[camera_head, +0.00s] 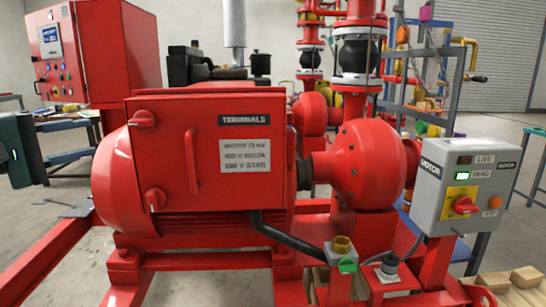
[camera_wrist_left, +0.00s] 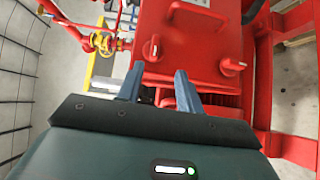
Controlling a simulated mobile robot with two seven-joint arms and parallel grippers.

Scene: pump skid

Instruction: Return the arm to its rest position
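My left gripper (camera_wrist_left: 159,86) shows in the left wrist view with its two blue-grey fingers apart and nothing between them. Beyond the fingers is the red motor with its terminal box (camera_wrist_left: 195,45); I see no contact with it. In the head view the dark teal left gripper (camera_head: 14,155) is at the left edge, left of the motor (camera_head: 112,185), partly cut off by the frame. The terminal box (camera_head: 190,185) is closed, with two red knobs on its left side. My right gripper is in neither view.
A red control cabinet (camera_head: 110,50) stands behind at the left. The red pump (camera_head: 365,165) and pipework are right of the motor. A grey motor switch box (camera_head: 440,210) is at the right. Red frame beams (camera_head: 40,255) run low at the left. A wire mesh (camera_wrist_left: 18,85) is at the left of the wrist view.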

